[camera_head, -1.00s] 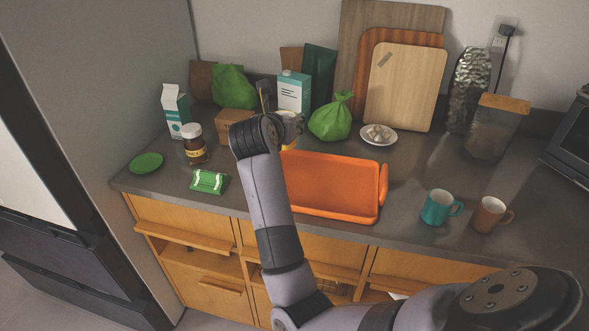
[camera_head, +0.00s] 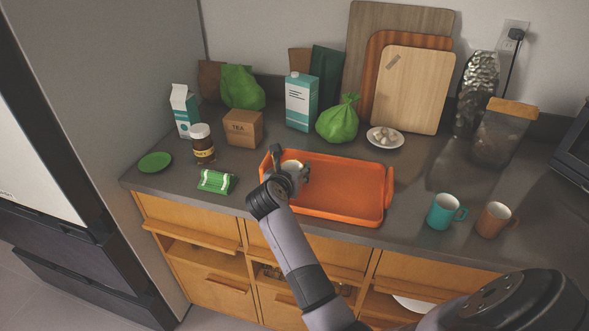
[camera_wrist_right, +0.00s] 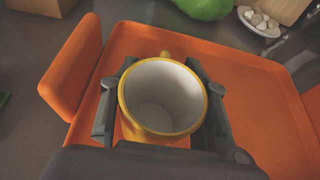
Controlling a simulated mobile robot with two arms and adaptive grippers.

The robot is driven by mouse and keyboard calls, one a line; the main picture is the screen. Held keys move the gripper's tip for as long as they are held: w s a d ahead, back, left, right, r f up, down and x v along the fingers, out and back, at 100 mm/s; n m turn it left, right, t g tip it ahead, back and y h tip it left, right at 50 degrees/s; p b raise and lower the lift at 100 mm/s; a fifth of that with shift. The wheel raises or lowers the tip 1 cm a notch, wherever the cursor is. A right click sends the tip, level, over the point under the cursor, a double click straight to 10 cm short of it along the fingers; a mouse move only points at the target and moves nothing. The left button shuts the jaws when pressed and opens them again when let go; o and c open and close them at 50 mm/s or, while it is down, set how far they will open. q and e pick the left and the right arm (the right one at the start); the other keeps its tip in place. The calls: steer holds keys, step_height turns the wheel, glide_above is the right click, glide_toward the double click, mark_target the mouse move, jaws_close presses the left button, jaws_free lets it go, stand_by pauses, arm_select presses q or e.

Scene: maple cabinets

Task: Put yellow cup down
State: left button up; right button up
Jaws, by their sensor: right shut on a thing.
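The yellow cup (camera_wrist_right: 162,97) is upright between the two fingers of my right gripper (camera_wrist_right: 163,100) in the right wrist view. Its white inside faces the camera and looks empty. In the head view the cup (camera_head: 293,167) is partly hidden by my right gripper (camera_head: 291,177), which is shut on it. The cup is over the left part of the orange tray (camera_head: 345,206). I cannot tell whether its base touches the tray. My left gripper is not in view.
A teal mug (camera_head: 441,212) and a brown mug (camera_head: 492,220) stand right of the tray. A green bag (camera_head: 338,122), a plate of white pieces (camera_head: 385,138) and a carton (camera_head: 300,101) stand behind it. A green packet (camera_head: 216,181) lies left. The tray's middle and right are bare.

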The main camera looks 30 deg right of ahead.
steer(key=shift+f, duration=0.1)
steer(key=o, duration=1.3)
